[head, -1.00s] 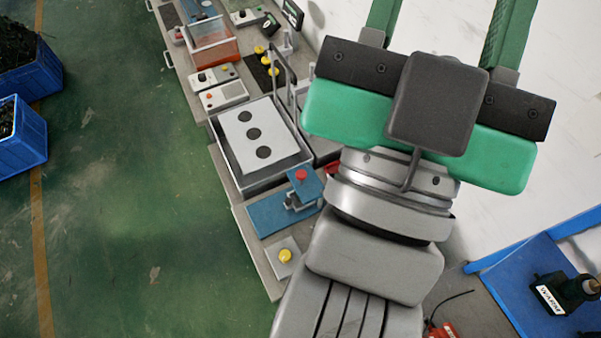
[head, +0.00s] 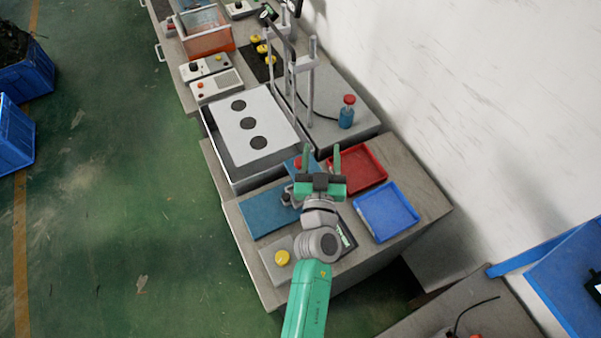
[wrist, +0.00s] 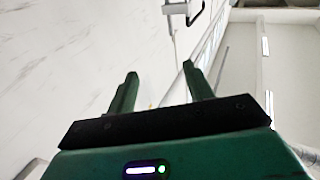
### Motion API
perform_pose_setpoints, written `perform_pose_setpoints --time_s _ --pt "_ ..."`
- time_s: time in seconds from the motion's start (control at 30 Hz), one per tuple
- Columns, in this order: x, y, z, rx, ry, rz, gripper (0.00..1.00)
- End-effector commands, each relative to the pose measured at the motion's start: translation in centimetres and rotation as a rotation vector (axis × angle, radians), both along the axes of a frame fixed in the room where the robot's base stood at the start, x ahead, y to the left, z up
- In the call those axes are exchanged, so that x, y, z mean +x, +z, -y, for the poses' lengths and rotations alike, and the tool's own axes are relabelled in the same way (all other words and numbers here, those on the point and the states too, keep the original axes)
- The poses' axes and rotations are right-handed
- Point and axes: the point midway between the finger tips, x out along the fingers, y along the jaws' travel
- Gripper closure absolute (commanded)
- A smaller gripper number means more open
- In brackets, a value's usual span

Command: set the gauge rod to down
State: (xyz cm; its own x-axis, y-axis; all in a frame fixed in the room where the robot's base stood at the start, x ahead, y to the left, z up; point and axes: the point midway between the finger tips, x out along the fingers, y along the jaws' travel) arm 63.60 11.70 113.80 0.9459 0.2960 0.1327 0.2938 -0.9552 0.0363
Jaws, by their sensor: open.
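I cannot tell for sure which part is the gauge rod. Upright grey posts (head: 310,80) with a bar stand on the grey machine base behind the white-topped box. My gripper (head: 321,152) is open and empty, its two green fingers pointing away from the camera. In the head view it appears over the bench between the blue press and the red tray, apart from the posts. In the wrist view the open fingers (wrist: 160,76) have nothing between them but pale wall, and a light bracket-like part shows at the top (wrist: 186,10).
A red tray (head: 379,157) and a blue tray (head: 413,222) lie right of my gripper. The white-topped box (head: 234,181), a blue plate (head: 262,217) and a yellow button (head: 282,257) are left.

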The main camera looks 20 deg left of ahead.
Motion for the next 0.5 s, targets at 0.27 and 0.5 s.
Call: perform_pose_setpoints --time_s 0.27,0.5 --pt "-3.3 -11.7 -3.2 -0.015 0.148 -0.139 0.48" --pt "-1.6 -12.1 -4.1 -0.016 0.149 -0.137 0.48"
